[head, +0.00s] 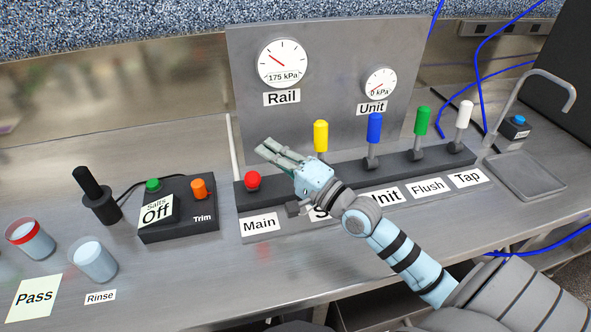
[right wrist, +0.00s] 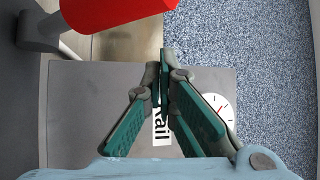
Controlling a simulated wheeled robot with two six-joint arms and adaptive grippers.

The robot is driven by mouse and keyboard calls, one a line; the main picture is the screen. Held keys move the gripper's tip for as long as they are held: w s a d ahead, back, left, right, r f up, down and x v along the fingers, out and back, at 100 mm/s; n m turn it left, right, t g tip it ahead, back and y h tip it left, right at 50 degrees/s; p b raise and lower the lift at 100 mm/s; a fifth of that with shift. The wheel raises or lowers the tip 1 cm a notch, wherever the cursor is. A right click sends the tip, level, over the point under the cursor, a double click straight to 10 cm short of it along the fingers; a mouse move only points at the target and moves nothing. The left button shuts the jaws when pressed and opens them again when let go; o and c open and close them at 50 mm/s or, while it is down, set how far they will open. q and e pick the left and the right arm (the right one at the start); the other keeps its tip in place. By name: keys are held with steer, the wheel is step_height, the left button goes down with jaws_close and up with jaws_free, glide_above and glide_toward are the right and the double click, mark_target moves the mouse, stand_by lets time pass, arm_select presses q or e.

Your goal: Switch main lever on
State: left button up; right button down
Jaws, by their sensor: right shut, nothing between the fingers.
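The Main lever has a red knob (head: 252,180), low on the dark lever base above the "Main" label (head: 259,223). It leans towards me, unlike the upright levers beside it. My right gripper (head: 268,152) is shut and empty, just behind and right of the red knob. In the right wrist view the red knob (right wrist: 112,10) and its grey stem fill the top left, next to the shut fingertips (right wrist: 165,55). I cannot tell whether they touch. My left gripper is out of view.
Yellow (head: 320,135), blue (head: 374,127), green (head: 422,121) and white (head: 464,113) levers stand upright to the right. The Rail gauge (head: 283,63) reads 175 kPa; the Unit gauge (head: 380,83) reads 0 kPa. A Trim box (head: 178,220) and cups (head: 93,260) stand left.

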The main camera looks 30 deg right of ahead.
arm_select(q)
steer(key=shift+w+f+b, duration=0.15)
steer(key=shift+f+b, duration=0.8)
steer(key=shift+b, duration=0.05)
arm_select(e)
steer(key=s+d+f, duration=0.3)
steer(key=s+f, duration=0.2)
steer(key=s, duration=0.2)
steer(key=shift+s+d+f, duration=0.2)
steer(key=shift+s+d, duration=0.15)
steer(key=shift+s, duration=0.1)
